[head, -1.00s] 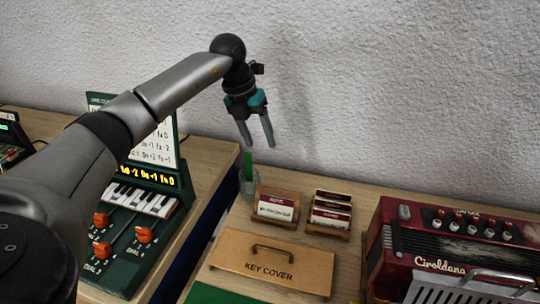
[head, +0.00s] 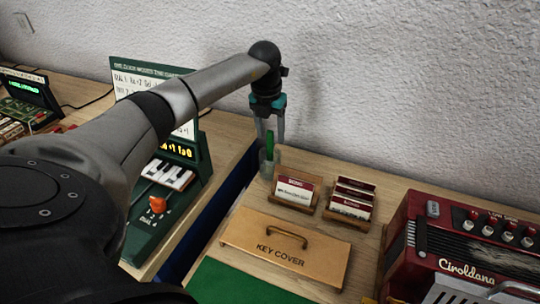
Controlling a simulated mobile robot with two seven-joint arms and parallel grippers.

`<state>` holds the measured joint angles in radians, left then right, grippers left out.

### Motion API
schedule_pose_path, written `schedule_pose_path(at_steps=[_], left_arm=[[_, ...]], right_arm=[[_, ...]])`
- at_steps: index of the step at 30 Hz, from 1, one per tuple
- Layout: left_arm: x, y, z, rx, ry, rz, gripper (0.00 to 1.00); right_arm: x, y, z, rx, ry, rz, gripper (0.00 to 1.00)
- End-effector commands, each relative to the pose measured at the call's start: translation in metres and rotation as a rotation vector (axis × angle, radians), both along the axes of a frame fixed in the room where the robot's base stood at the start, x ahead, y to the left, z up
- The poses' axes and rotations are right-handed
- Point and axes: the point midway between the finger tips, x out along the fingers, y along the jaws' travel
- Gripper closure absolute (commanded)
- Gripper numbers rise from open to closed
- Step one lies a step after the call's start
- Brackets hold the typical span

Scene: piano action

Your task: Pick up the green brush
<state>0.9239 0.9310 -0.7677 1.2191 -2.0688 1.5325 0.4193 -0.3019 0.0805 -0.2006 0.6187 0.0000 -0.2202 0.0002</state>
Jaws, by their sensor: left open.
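The green brush (head: 269,146) stands upright in a small clear glass (head: 266,168) near the back of the right-hand table, with only its green upper part plain to see. My left gripper (head: 270,143) points down over the glass with its two grey fingers apart. The fingers appear on either side of the green brush top in the head view. Whether they touch it cannot be told. My right gripper is not in view.
Card holders (head: 296,190) and (head: 350,203) stand right of the glass. A wooden key cover (head: 285,247) lies in front. A red accordion (head: 455,250) is at the right. A green dial device (head: 150,225) stands left, across a dark gap. The wall is close behind.

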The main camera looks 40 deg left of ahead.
Motion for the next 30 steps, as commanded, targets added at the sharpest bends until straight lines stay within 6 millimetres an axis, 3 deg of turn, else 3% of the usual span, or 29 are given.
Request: schedule_pose_path(at_steps=[7, 17, 30], left_arm=[[0.004, 0.005, -0.039, -0.002, 0.003, 0.000, 0.40], [0.005, 0.006, -0.045, 0.000, 0.001, 0.000, 0.40], [0.005, 0.006, -0.044, 0.000, 0.001, 0.000, 0.88]], right_arm=[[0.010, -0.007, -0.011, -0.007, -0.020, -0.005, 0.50], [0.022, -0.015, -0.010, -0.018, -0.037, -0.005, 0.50], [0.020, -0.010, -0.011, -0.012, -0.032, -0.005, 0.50]])
